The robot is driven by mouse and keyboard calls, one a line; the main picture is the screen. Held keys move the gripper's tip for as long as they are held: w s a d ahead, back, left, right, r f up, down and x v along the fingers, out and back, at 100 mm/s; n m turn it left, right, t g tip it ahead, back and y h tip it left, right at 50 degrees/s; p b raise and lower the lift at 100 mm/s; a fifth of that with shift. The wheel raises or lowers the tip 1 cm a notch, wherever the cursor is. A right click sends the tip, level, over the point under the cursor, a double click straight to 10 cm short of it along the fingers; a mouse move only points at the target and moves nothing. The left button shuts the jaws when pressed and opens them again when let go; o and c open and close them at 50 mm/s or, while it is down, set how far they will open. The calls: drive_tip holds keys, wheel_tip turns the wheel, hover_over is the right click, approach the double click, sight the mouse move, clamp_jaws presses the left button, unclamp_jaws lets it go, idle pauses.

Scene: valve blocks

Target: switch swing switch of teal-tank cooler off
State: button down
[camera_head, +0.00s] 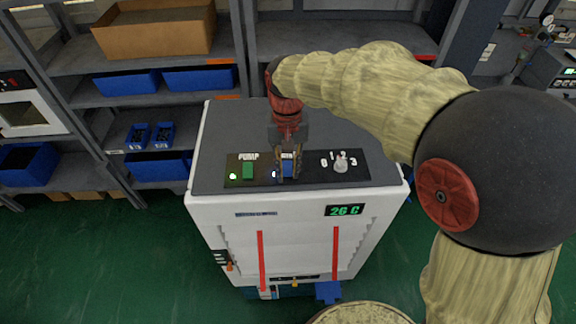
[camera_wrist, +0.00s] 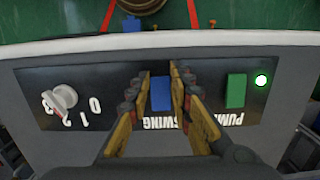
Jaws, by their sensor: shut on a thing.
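The white cooler (camera_head: 290,215) stands in the middle of the head view, with a dark top and a little teal (camera_head: 255,293) low at its front. Its black control panel (camera_head: 315,172) carries the blue swing switch (camera_head: 288,167), between the green pump switch (camera_head: 248,171) and a white dial (camera_head: 341,163). A lit lamp (camera_head: 274,174) is left of the swing switch. My gripper (camera_head: 287,178) points down at the panel, shut on the swing switch. In the wrist view the blue switch (camera_wrist: 161,94) sits between my fingers (camera_wrist: 159,82), and the SWING label is partly hidden.
A display (camera_head: 344,210) reads 26 C. Shelves (camera_head: 75,62) with blue bins stand behind. Green floor (camera_head: 120,255) is open at left.

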drive_tip(key=shift+w+r+g+p, duration=0.25)
drive_tip(key=shift+g+p, duration=0.4)
drive_tip(key=shift+p, duration=0.65)
drive_tip(key=shift+w+r+g+p, duration=0.2)
drive_tip(key=shift+g+p, duration=0.45)
drive_tip(key=shift+p, duration=0.6)
drive_tip(key=shift+w+f+g+p, duration=0.1)
drive_tip(key=shift+g+p, duration=0.4)
drive_tip(key=shift+p, duration=0.05)
drive_tip(key=c, duration=1.6)
unclamp_jaws()
drive_tip(key=v, duration=1.2)
drive_tip(key=shift+d, duration=0.1)
